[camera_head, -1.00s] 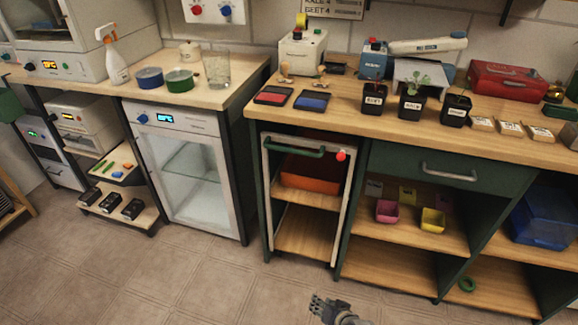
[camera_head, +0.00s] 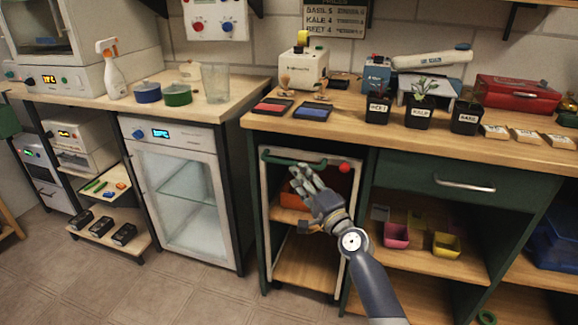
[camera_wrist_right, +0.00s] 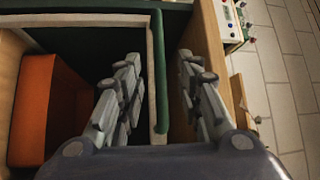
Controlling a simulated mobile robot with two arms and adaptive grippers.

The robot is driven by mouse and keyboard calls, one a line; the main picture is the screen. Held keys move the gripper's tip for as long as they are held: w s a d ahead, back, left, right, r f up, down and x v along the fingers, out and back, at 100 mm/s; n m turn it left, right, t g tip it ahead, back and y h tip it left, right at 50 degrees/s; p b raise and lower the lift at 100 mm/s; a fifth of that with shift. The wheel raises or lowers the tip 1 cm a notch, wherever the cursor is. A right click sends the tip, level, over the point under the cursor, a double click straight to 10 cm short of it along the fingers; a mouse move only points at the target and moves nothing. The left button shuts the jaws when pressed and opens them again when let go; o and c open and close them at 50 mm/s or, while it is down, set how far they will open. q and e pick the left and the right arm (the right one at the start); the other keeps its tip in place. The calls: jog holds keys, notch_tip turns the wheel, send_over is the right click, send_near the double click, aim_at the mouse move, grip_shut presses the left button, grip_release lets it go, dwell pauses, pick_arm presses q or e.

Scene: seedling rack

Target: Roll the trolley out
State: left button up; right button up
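The trolley (camera_head: 266,212) stands in the bay under the right bench, with a pale frame, wooden shelves and an orange bin (camera_head: 287,194). Its green handle (camera_head: 276,160) runs along the top front, with a red knob (camera_head: 345,167) at its right. My right gripper (camera_head: 304,174) is at the handle, in front of the trolley. In the right wrist view the green handle (camera_wrist_right: 159,60) lies between the two spread fingers of my right gripper (camera_wrist_right: 159,64), with visible gaps on both sides. My left gripper is not in view.
A glass-door fridge (camera_head: 183,190) stands left of the bay. An open shelf unit with a pink pot (camera_head: 397,235) and a yellow pot (camera_head: 446,244) is at the right. The tiled floor (camera_head: 200,295) in front is clear where visible.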

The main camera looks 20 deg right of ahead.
aim_at(289, 161)
jog(key=b+x, duration=0.1)
jog(key=x, duration=0.5)
jog(key=shift+w, duration=0.25)
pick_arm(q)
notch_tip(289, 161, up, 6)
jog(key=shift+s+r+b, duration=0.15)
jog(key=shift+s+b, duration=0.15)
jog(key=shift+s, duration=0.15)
pick_arm(e)
jog(key=shift+w+a, duration=0.15)
jog(key=shift+w, duration=0.3)
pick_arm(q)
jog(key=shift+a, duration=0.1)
pick_arm(e)
jog(key=shift+c, duration=0.3)
grip_shut()
